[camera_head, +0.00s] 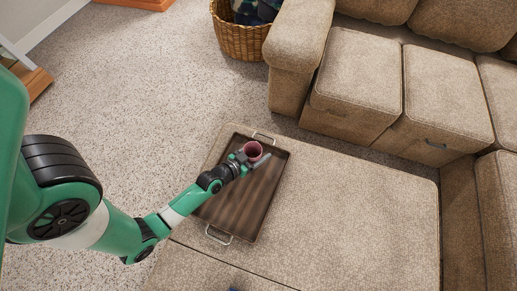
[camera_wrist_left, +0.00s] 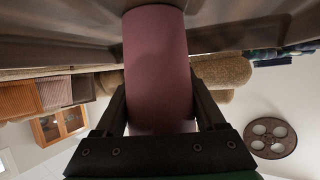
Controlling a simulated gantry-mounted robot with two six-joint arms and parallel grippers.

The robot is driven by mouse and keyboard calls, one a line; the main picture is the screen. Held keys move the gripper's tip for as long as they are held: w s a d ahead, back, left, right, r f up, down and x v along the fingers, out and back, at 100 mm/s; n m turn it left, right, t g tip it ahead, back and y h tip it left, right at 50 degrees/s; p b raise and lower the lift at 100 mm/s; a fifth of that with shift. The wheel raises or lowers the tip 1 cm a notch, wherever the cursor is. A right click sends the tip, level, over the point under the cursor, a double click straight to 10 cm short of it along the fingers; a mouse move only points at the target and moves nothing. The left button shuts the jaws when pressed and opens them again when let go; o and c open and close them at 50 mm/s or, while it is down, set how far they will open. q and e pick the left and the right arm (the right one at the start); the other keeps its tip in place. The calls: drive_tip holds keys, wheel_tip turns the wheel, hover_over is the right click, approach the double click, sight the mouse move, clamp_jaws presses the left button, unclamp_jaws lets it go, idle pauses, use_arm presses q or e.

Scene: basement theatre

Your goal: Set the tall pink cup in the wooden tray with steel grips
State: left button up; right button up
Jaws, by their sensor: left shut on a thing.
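The tall pink cup (camera_head: 253,150) is between the fingers of my left gripper (camera_head: 247,160), over the far part of the wooden tray. The wooden tray (camera_head: 240,204) is dark brown with steel grips at its near and far ends, and it lies on the beige ottoman. In the left wrist view the cup (camera_wrist_left: 158,70) fills the space between the two black fingers of the gripper (camera_wrist_left: 160,112). The cup's end meets the dark tray surface (camera_wrist_left: 60,25) at the top of that view; I cannot tell whether they touch. My right gripper is not in view.
The beige ottoman (camera_head: 345,215) has free room right of the tray. A sectional sofa (camera_head: 360,80) stands behind and to the right. A wicker basket (camera_head: 238,38) stands on the carpet at the top. A small blue thing shows at the bottom edge.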

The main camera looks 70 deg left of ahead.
use_arm(q)
drive_tip(key=o, duration=0.8)
drive_tip(key=shift+f, duration=0.1)
drive_tip(key=o, duration=0.5)
drive_tip(key=shift+c, duration=0.2)
drive_tip(key=shift+r, duration=0.2)
drive_tip(key=shift+s+d+r, duration=0.1)
drive_tip(key=shift+s+d, duration=0.05)
drive_tip(key=shift+s, duration=0.1)
drive_tip(key=v, duration=0.5)
drive_tip(key=shift+s+d, duration=0.1)
drive_tip(key=shift+s, duration=0.2)
drive_tip(key=b+v, duration=0.1)
drive_tip(key=v, duration=0.4)
drive_tip(key=shift+s+d+r+b, duration=0.15)
drive_tip(key=shift+s+r+b, duration=0.05)
drive_tip(key=shift+r+b, duration=0.15)
